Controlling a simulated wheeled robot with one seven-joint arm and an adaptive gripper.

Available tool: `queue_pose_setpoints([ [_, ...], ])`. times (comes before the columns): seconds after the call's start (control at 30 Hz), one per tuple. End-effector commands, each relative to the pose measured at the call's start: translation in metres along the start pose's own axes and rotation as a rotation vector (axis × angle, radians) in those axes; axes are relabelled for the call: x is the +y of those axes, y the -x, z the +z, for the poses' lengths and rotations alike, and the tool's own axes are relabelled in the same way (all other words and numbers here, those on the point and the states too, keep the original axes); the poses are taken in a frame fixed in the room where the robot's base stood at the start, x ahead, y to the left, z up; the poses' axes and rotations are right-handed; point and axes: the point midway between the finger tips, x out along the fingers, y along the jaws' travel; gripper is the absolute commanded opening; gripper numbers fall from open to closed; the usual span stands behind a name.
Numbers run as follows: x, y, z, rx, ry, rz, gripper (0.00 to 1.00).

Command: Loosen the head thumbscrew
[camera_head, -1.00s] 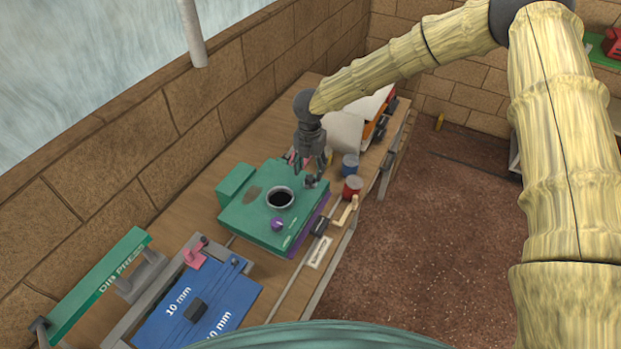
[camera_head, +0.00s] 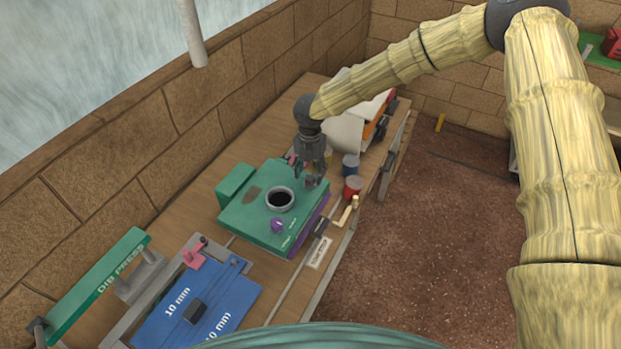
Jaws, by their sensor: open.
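The green machine (camera_head: 248,222) sits on the workbench with a dark round opening ringed in grey (camera_head: 280,199) on top. A purple knob (camera_head: 277,226) stands on its near side. A small grey knob (camera_head: 311,182) is at its back right corner, partly hidden by my gripper. I cannot tell for sure which knob is the head thumbscrew. My gripper (camera_head: 311,174) points down, open, with its fingers close over or around the grey knob. Contact cannot be made out.
A blue can (camera_head: 350,165) and a red can (camera_head: 353,187) stand right of my gripper. A wooden crank handle (camera_head: 347,212) is at the bench's front edge. The blue plate (camera_head: 220,302) and green press lever (camera_head: 95,281) are nearer. The brick wall runs behind.

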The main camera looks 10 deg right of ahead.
Motion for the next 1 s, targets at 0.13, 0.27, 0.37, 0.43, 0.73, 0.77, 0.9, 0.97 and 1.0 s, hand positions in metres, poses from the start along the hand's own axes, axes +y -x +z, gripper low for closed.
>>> queue_pose_setpoints([
  [0.13, 0.0, -0.007, 0.0, 0.0, 0.0, 0.0, 0.52],
  [0.27, 0.0, -0.011, 0.0, 0.0, 0.0, 0.0, 0.52],
  [0.37, 0.0, -0.015, 0.0, 0.0, 0.0, -0.001, 0.52],
  [0.43, 0.0, -0.018, 0.0, 0.0, 0.0, -0.001, 0.52],
  [0.73, 0.0, -0.024, 0.0, 0.001, 0.0, -0.001, 0.52],
  [0.77, 0.0, -0.024, 0.0, 0.0, 0.0, -0.001, 0.52],
  [0.9, 0.0, -0.024, 0.0, 0.0, 0.0, -0.001, 0.46],
  [0.97, 0.0, -0.024, 0.0, 0.0, 0.0, 0.0, 0.35],
  [1.0, 0.0, -0.024, 0.0, 0.0, 0.0, 0.0, 0.28],
])
